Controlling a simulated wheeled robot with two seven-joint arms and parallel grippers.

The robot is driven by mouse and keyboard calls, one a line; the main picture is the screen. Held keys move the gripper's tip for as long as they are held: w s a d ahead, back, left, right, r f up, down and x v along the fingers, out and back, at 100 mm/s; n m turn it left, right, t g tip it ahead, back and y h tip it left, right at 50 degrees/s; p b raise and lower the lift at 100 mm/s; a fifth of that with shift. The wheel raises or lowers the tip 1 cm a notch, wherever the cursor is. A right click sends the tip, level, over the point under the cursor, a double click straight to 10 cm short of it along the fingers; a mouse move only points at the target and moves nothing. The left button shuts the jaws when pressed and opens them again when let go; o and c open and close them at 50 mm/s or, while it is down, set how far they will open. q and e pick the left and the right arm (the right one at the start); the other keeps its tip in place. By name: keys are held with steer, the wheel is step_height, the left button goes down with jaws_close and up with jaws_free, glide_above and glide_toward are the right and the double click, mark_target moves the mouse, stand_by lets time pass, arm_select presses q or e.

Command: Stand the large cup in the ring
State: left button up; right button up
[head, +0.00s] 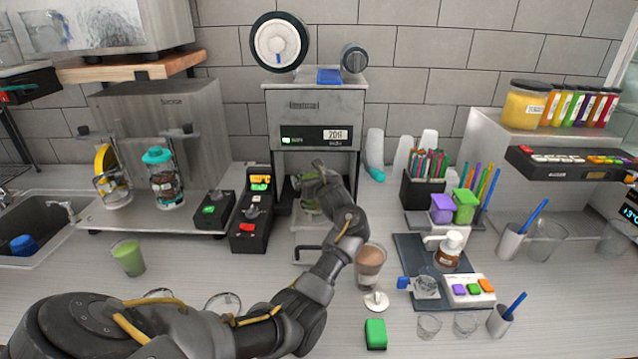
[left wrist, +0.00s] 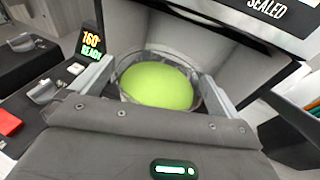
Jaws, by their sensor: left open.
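A clear cup with a green filling (left wrist: 157,80) sits inside the sealer bay. My left gripper (head: 314,180) reaches into the bay from the front. In the left wrist view the fingers of the left gripper (left wrist: 155,90) are open, one on each side of the cup's rim; I cannot tell whether they touch it. The cup looks upright. The ring under it is hidden, so I cannot tell whether the cup is seated. My right gripper is not in view.
The sealer (head: 315,108) stands against the wall, with a black control box (head: 251,228) at its left. A brown-filled cup (head: 370,262) stands close right of my forearm. Another green cup (head: 128,258) stands at the left. A green block (head: 376,334) lies near the front.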

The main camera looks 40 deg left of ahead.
arm_select(q)
steer(key=shift+s+d+r, duration=0.1)
steer(key=shift+d+r, duration=0.1)
steer(key=shift+d, duration=0.1)
steer(key=b+v, duration=0.3)
steer(key=v, duration=0.8)
steer(key=shift+s+b, duration=0.2)
steer(key=shift+b, duration=0.2)
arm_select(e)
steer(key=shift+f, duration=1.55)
arm_select(q)
steer(key=shift+d+r, duration=0.1)
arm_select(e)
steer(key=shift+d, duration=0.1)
